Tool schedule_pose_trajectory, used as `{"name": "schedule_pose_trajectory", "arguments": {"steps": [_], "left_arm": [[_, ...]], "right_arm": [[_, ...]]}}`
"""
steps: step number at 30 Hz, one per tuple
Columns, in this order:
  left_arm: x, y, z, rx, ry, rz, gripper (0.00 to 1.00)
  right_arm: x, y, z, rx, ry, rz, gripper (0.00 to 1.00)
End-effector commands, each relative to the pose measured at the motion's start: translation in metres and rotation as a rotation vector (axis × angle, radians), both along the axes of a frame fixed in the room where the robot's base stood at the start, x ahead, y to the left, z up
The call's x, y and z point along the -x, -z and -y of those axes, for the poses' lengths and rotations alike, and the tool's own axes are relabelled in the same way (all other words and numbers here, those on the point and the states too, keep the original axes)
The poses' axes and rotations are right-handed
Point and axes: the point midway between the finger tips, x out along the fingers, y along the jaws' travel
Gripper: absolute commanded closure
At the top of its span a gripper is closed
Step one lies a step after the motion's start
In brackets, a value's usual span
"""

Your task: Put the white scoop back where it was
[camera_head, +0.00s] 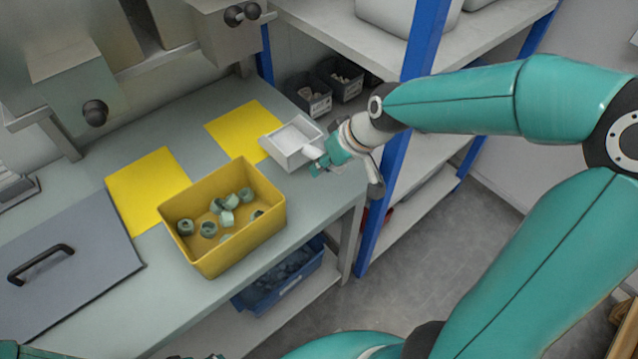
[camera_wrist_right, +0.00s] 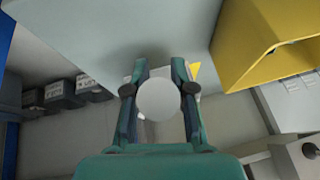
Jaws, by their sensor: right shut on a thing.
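The white scoop (camera_head: 291,146) is a square, open tray with a short handle. It is at the right part of the workbench, overlapping the edge of the right yellow mat (camera_head: 236,128) in the head view. My right gripper (camera_head: 327,157) is shut on its handle, to the right of the scoop's tray. In the right wrist view, the handle's round white end (camera_wrist_right: 158,100) sits between both fingers, and most of the scoop is hidden behind it. I cannot tell whether the scoop touches the bench. I cannot make out my left gripper in the head view.
A yellow bin (camera_head: 270,220) with several green caps (camera_head: 229,201) stands left of and nearer than the scoop. Another yellow mat (camera_head: 146,186) and a grey lid (camera_head: 95,248) lie further left. Dark bins (camera_head: 308,95) and a blue shelf post (camera_head: 393,185) are near my right arm.

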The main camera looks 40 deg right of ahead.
Motion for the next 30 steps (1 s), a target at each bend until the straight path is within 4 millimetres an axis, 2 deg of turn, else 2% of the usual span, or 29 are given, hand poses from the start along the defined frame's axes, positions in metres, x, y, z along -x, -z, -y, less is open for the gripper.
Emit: {"name": "schedule_pose_trajectory", "arguments": {"steps": [5,12,20,21,25,30], "left_arm": [[0.0,0.003,0.0,0.0,0.0,0.0,0.45],[0.0,0.01,0.0,0.0,0.0,0.0,0.45],[0.0,0.009,0.0,0.0,0.0,0.0,0.45],[0.0,0.009,0.0,0.0,0.0,0.0,0.45],[0.0,0.009,0.0,0.0,0.0,0.0,0.45],[0.0,0.009,0.0,0.0,0.0,0.0,0.45]], "right_arm": [[0.0,0.012,0.0,-0.001,0.002,0.001,1.0],[0.0,0.046,0.0,-0.001,0.002,-0.003,1.0],[0.0,0.05,0.001,0.0,0.003,0.001,1.0],[0.0,0.05,0.001,-0.001,0.002,0.0,0.74],[0.0,0.05,0.001,-0.001,0.002,0.001,0.53],[0.0,0.05,0.001,0.0,0.002,0.001,0.51]]}}
